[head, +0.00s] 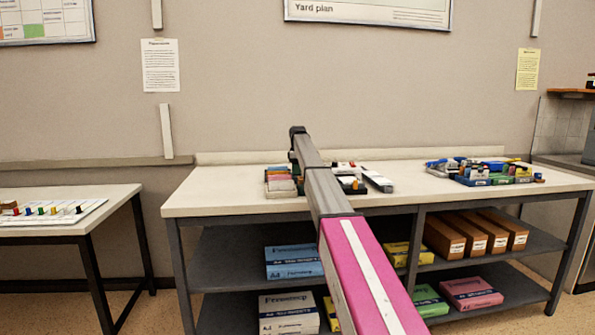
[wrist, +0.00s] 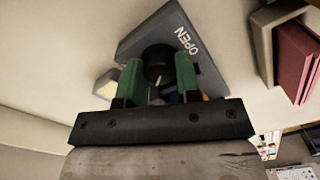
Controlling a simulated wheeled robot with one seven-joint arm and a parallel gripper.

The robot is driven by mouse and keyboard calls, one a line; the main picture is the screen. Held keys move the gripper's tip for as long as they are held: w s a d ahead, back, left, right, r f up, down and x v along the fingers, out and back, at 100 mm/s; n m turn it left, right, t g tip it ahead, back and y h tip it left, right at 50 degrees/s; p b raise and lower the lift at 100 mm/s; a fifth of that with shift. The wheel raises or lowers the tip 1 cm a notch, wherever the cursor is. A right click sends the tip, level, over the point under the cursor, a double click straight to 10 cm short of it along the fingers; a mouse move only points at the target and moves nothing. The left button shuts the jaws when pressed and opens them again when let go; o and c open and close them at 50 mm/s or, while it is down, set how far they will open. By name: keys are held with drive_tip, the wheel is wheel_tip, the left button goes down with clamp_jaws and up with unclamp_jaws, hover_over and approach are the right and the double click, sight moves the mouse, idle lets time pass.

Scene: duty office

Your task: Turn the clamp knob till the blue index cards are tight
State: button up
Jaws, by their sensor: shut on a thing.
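In the wrist view, a round black knob (wrist: 158,62) with a pale line on it stands on a dark grey plate (wrist: 203,62) lettered OPEN. My gripper (wrist: 158,72) has its two green fingers on either side of the knob and is shut on it. Small bits of orange and blue show behind the right finger, too little to name. The blue index cards cannot be made out, so how tight they sit cannot be told. In the head view my arm hides the gripper and the knob on the worktop (head: 225,199).
In the head view, a holder of coloured cards (head: 281,182) is left of my arm and a grey-white box (head: 377,180) right of it. Blue and green trays of small items (head: 490,172) stand farther right. In the wrist view, dark red blocks (wrist: 298,58) stand at the right.

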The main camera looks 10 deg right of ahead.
drive_tip(key=o, duration=0.9)
